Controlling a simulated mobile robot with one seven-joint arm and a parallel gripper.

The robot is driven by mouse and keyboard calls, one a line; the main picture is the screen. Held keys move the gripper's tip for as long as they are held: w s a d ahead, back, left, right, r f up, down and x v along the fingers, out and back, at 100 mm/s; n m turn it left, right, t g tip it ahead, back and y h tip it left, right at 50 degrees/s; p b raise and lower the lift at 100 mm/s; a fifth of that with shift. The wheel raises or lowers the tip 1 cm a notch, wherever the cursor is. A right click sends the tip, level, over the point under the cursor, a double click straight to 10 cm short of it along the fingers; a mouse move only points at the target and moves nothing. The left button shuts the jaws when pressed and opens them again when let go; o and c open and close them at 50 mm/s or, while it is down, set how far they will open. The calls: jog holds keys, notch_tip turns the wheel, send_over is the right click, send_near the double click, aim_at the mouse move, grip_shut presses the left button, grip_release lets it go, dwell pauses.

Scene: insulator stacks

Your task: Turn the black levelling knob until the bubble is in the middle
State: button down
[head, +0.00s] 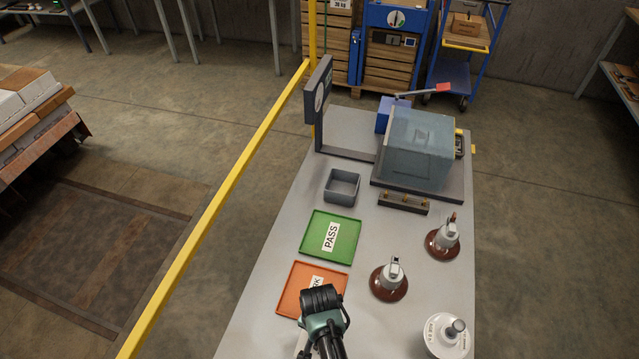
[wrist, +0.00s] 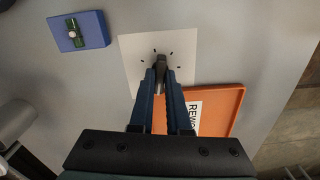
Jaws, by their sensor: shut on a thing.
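In the wrist view the black levelling knob (wrist: 161,57) stands at the middle of a white card (wrist: 130,48) with short black tick marks around it. My gripper (wrist: 161,70) is shut on the knob, which shows between and just beyond the fingertips. A blue block (wrist: 94,30) with a green bubble vial (wrist: 75,24) lies to the upper left of the card. In the head view my arm hides the knob, card and vial.
The orange REWORK tray (wrist: 232,94) lies close to the right of my fingers. In the head view, the green PASS tray (head: 343,225), a grey bin (head: 342,186) and brown-based insulators (head: 389,283) stand farther up the bench. A white round piece (head: 446,340) is at right.

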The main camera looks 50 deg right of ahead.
jog(key=c, duration=0.9)
grip_release()
jog(key=shift+r, duration=0.15)
notch_tip(320, 180, up, 13)
jog(key=shift+f, duration=0.1)
